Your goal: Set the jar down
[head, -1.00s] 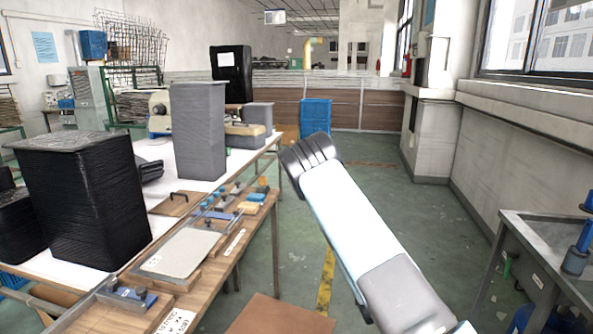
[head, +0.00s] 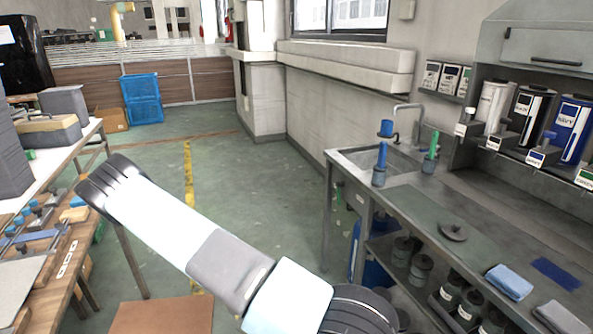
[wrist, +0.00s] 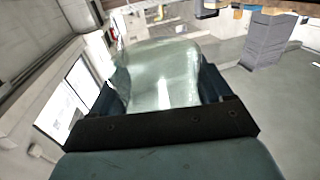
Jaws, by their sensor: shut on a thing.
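A clear, pale green glass jar (wrist: 160,72) fills the middle of the wrist view. My gripper (wrist: 163,88) is shut on it, with one dark blue finger on each side. The jar appears held in the air; no surface shows directly beneath it. Its lower end and contents cannot be made out. In the head view only my arm shows, reaching to the left; the gripper and the jar are out of sight there.
A grey bench (head: 424,222) with a sink stands at right, with a round lid (head: 453,231), folded blue cloth (head: 510,282) and labelled canisters (head: 530,118). Dark jars (head: 421,268) fill its lower shelf. A cluttered wooden table (head: 62,262) is at left.

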